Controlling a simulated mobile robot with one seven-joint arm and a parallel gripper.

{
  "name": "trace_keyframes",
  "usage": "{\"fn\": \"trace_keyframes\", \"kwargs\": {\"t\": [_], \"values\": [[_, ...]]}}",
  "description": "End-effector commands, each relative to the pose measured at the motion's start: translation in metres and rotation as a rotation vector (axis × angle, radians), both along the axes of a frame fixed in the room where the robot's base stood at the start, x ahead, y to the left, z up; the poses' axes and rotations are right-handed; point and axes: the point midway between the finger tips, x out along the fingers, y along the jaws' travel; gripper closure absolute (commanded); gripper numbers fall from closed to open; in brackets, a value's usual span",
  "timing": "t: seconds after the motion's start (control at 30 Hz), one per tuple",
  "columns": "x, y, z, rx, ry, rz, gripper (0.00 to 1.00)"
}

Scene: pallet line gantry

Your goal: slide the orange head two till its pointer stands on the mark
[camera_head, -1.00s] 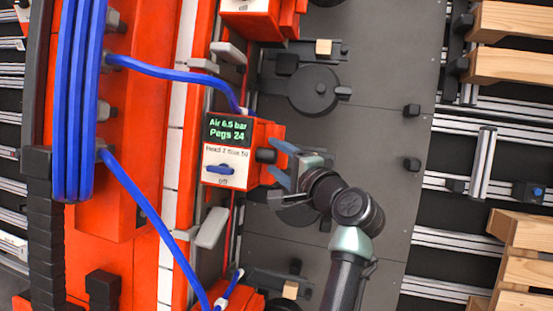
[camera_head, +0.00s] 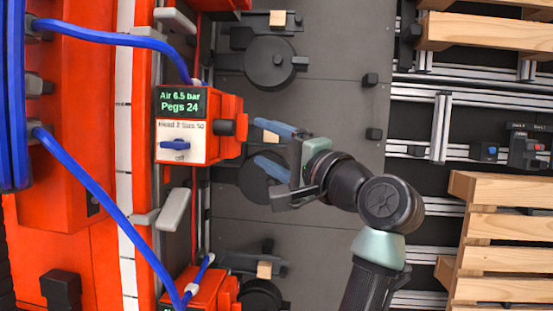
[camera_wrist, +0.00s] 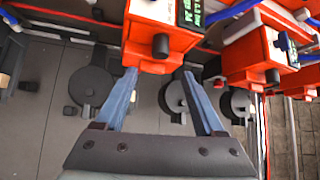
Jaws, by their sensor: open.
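The orange head two (camera_head: 185,139) sits on the red and white rail, with a green-lit display reading "Air 6.5 bar, Pegs 24", a label and a blue knob above "off". A dark knob (camera_head: 224,128) sticks out of its right side. My gripper (camera_head: 257,142) is open and empty, just right of the head and apart from it, its two blue fingers pointing left. In the wrist view the head (camera_wrist: 157,38) with its dark knob stands beyond and between the finger tips (camera_wrist: 160,74). I cannot make out the pointer or the mark.
Another orange head (camera_head: 206,288) stands lower on the rail. Blue hoses (camera_head: 110,205) run to the heads. Grey plates with dark round discs (camera_head: 270,63) lie to the right. Wooden pallets (camera_head: 515,222) are at the far right.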

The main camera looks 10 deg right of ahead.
Motion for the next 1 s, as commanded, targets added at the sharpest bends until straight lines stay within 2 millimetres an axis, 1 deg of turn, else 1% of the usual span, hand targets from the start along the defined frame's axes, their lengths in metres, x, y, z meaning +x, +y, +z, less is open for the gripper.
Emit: {"fn": "trace_keyframes", "kwargs": {"t": [0.03,0.1,0.23,0.63,0.7,0.77,0.87,0.9,0.97,1.0], "values": [[-0.007,-0.005,-0.001,-0.001,-0.002,-0.003,0.29],[-0.014,-0.008,0.001,0.000,-0.002,-0.001,0.29],[-0.022,-0.012,0.003,0.001,0.000,0.000,0.29],[-0.024,-0.012,0.005,0.001,0.000,0.001,0.29],[-0.021,-0.009,0.010,-0.081,-0.055,-0.027,0.29],[-0.019,-0.004,0.022,-0.209,-0.145,-0.074,0.29],[-0.024,0.008,0.061,-0.524,-0.374,-0.197,0.29],[-0.033,0.015,0.083,-0.668,-0.484,-0.261,0.29],[-0.053,0.028,0.118,-0.882,-0.649,-0.369,0.29],[-0.069,0.036,0.140,-1.007,-0.746,-0.446,0.29]]}}
